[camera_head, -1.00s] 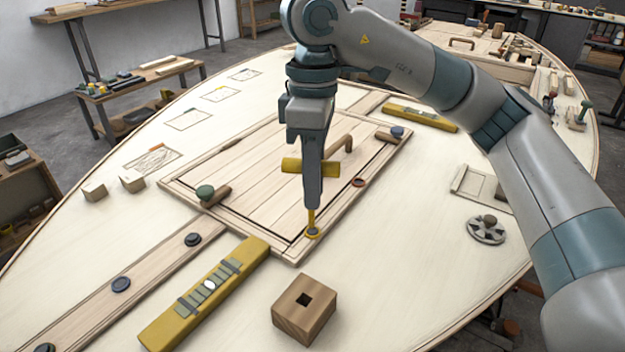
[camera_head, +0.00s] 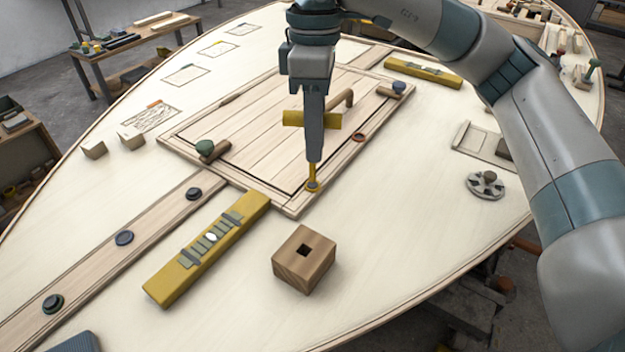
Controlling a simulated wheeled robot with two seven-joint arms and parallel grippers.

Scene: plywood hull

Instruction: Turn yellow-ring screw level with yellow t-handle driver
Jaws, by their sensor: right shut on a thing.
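The yellow t-handle driver (camera_head: 331,120) stands upright, its yellow crossbar showing on both sides of my right gripper (camera_head: 313,135). The gripper points straight down and is shut on the driver. The driver's yellow shank runs down to the yellow-ring screw (camera_head: 313,186) at the near corner of the framed hatch panel (camera_head: 240,138). The tip appears to meet the screw; the screw head is mostly covered, so I cannot tell whether it is level. My left gripper is not in view.
A wooden block with a square hole (camera_head: 290,275) and a long yellow level-like bar (camera_head: 172,287) lie in front. An orange-ring screw (camera_head: 359,137) and a curved wooden handle (camera_head: 345,100) are on the hatch. A grey wheel-like part (camera_head: 486,186) lies at right.

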